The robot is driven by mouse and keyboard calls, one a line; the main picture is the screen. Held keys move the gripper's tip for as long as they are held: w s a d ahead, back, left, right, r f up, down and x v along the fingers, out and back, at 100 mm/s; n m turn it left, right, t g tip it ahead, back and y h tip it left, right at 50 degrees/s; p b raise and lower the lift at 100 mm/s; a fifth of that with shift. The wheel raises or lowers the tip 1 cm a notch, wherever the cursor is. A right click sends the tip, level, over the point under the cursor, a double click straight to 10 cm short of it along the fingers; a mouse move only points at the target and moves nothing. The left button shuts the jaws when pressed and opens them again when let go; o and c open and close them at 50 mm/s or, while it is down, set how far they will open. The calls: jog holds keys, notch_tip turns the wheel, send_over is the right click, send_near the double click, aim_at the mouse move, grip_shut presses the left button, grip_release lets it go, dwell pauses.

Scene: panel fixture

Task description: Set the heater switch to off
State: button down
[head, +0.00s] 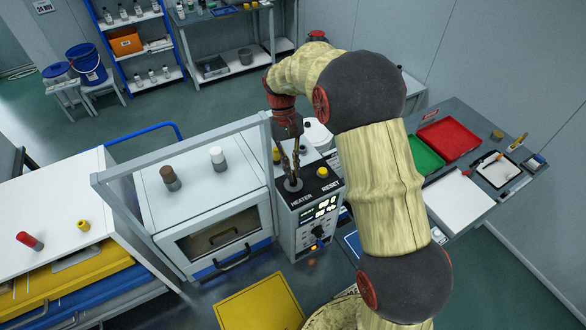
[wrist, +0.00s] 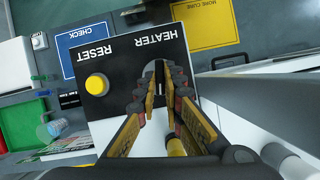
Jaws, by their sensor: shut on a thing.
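The heater switch (head: 293,184) stands on the dark top panel of the control box (head: 308,232), behind the word HEATER. My gripper (head: 291,172) points down at it, its fingers around the switch. In the wrist view my gripper (wrist: 160,88) has its fingertips close together at the switch (wrist: 159,68), by the upside-down HEATER label. The fingers hide most of the switch, so I cannot tell its setting.
A yellow RESET button (head: 323,172) sits right beside the switch; it also shows in the wrist view (wrist: 97,84). A grey frame rail (head: 180,150) runs left of the box, over a white oven-like cabinet (head: 215,205). Red (head: 449,139) and green trays stand right.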

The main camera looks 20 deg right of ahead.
jog(key=shift+a+n+h, duration=0.1)
jog(key=shift+n+h, duration=0.3)
jog(key=shift+n, duration=0.6)
jog(key=c, duration=1.9)
grip_release()
jog(key=shift+r, duration=0.1)
jog(key=v, duration=1.2)
jog(key=shift+a, duration=0.1)
jog(key=shift+s, duration=0.1)
